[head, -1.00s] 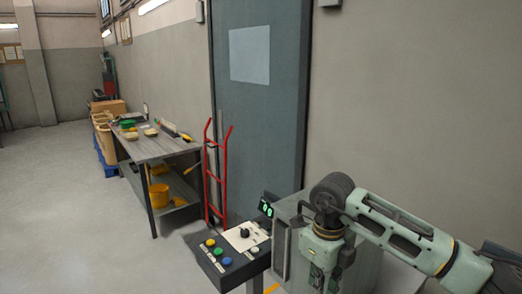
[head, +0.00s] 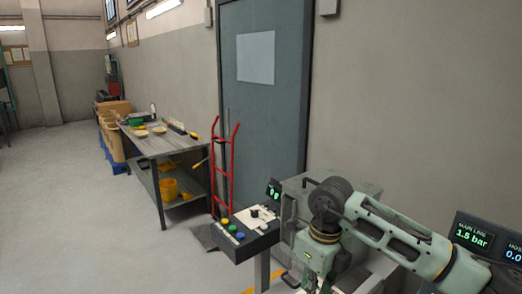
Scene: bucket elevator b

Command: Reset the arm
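My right arm (head: 395,238) comes in from the lower right and bends down at its wrist in front of a grey box. The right gripper (head: 318,285) hangs at the bottom edge of the head view. Its fingertips are cut off or hidden, so I cannot tell if it is open. My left arm and gripper are not in view.
A control panel (head: 247,232) with coloured buttons and a knob stands left of my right wrist. A grey cabinet (head: 300,190) is behind the arm. A display (head: 475,238) reads 1.5 bar. A red hand truck (head: 224,170) and a workbench (head: 160,147) stand along the wall. Left floor is clear.

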